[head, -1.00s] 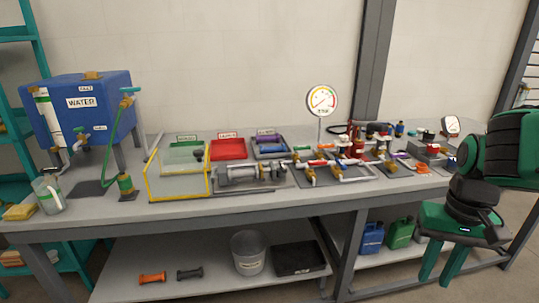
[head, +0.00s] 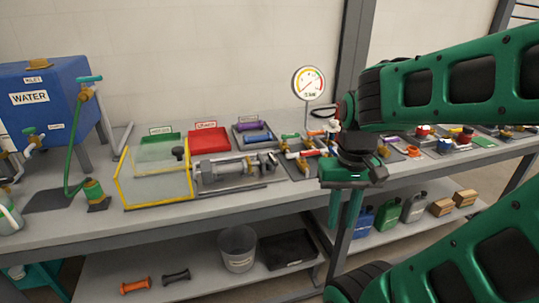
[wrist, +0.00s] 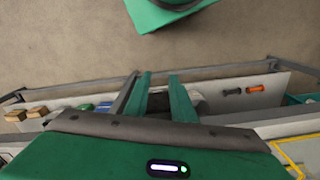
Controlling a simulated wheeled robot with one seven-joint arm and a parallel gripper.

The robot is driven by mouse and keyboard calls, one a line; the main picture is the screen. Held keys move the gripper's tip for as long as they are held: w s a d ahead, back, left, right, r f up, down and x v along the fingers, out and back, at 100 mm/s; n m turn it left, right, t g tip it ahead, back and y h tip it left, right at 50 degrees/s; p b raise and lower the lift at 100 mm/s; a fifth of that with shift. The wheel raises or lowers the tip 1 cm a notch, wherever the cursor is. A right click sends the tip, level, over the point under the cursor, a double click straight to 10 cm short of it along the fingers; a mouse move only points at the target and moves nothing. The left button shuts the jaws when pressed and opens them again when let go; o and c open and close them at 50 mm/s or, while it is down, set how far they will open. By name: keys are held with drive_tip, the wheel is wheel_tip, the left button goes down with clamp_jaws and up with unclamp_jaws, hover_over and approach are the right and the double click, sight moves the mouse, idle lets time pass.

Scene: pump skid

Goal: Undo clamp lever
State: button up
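The pump unit (head: 222,173) lies on the bench beside the yellow-framed clear guard (head: 155,187), with grey metal fittings (head: 262,163) at its right end. A black knob (head: 178,153) stands by the guard. I cannot tell which of these small parts is the clamp lever. My gripper (head: 343,225) points down in front of the bench's front edge, to the right of the pump and apart from it. In the wrist view my gripper (wrist: 159,76) has its two green fingers apart, with nothing between them. The pump is not clearly visible in that view.
A round gauge (head: 309,83) stands behind the pipework (head: 305,155). The red tray (head: 209,138) is at the bench's back. The blue water tank (head: 38,105) is at the left. A bucket (head: 238,248) and jerrycans (head: 388,212) sit on the lower shelf.

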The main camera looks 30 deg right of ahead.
drive_tip(key=n+t+h, duration=0.1)
drive_tip(key=n+t, duration=0.2)
drive_tip(key=t, duration=0.1)
approach(273, 158)
drive_tip(key=x, duration=0.7)
drive_tip(key=shift+w+f, duration=0.1)
drive_tip(key=shift+f, duration=0.3)
